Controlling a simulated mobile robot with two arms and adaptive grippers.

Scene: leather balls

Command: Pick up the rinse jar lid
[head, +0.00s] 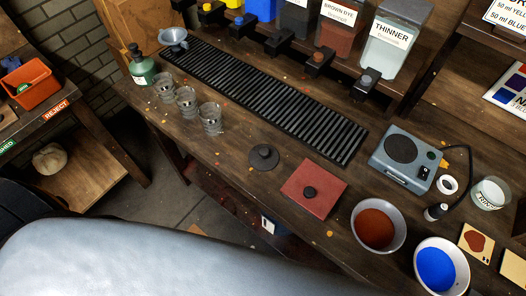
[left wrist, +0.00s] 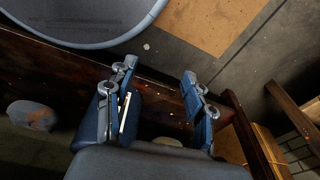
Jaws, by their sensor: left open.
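A dark grey round lid with a small knob (head: 264,158) lies flat on the wooden bench in the head view, and it looks like the rinse jar lid. The glass rinse jar (head: 490,194) stands open at the right end of the bench. My left gripper (left wrist: 158,98) shows in the left wrist view with its two fingers wide apart and nothing between them. The lid is not recognisable in that view. Neither gripper shows in the head view, and my right gripper is in no view.
A red square plate with a dark knob (head: 318,177) lies right of the lid. Several glass jars (head: 187,98) stand to its left. A black ribbed mat (head: 270,90) lies behind it. Bowls of brown (head: 378,225) and blue (head: 441,268) stand at right. Bench around the lid is clear.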

